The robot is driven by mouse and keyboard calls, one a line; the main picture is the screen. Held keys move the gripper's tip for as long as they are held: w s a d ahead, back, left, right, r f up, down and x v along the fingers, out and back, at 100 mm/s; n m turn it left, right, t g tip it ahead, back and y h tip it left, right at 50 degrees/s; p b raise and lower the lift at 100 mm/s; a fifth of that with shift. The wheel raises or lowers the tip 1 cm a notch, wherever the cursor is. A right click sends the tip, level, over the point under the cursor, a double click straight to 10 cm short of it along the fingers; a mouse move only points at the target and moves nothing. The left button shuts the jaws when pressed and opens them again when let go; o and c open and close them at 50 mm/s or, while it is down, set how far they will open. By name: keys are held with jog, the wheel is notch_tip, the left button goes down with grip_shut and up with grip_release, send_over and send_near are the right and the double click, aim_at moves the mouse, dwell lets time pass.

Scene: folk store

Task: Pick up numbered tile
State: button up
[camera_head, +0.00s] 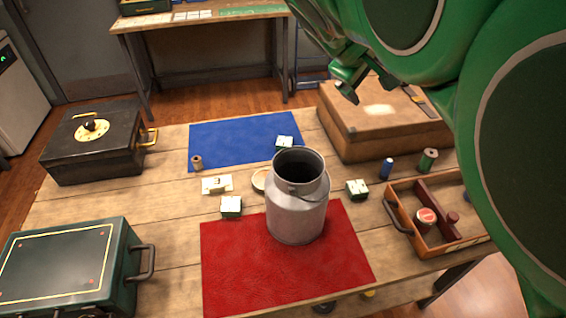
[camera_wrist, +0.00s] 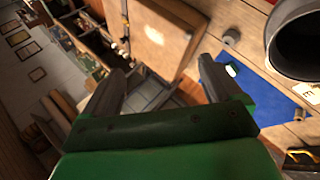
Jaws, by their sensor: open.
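Several small green tiles with white tops are on the wooden table. One tile (camera_head: 285,143) is at the right edge of the blue mat, one tile (camera_head: 231,207) is left of the metal milk can, and one tile (camera_head: 356,189) is right of it. Their marks are too small to read in the head view. In the wrist view a tile (camera_wrist: 232,70) shows on the blue mat and another (camera_wrist: 311,93) with a dark mark is at the right edge. My gripper (camera_head: 348,82) is above the far part of the table. In the wrist view my gripper (camera_wrist: 163,70) is open and empty.
The milk can (camera_head: 297,212) stands open on the red mat (camera_head: 235,275). A brown case (camera_head: 375,130), wooden tray (camera_head: 402,218), black box (camera_head: 92,150) and green box (camera_head: 65,268) surround the middle. Spools (camera_head: 428,160) stand near the tray. The blue mat (camera_head: 235,140) is mostly clear.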

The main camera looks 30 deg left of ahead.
jog(key=s+a+r+n+t+y, duration=0.1)
jog(key=s+a+r+n+y, duration=0.15)
jog(key=a, duration=0.65)
jog(key=s+a+r+n+t+y, duration=0.1)
jog(key=a+r+n+t, duration=0.15)
jog(key=a, duration=0.75)
jog(key=m+g, duration=0.9)
jog(key=m, duration=0.4)
send_near(231, 204)
jog(key=shift+w+a+f, duration=0.15)
jog(key=shift+w+f, duration=0.1)
jog(key=shift+f, duration=0.4)
jog(key=shift+x, duration=3.9)
jog(key=shift+s, duration=0.15)
jog(key=c, duration=1.2)
jog(key=shift+c, duration=0.2)
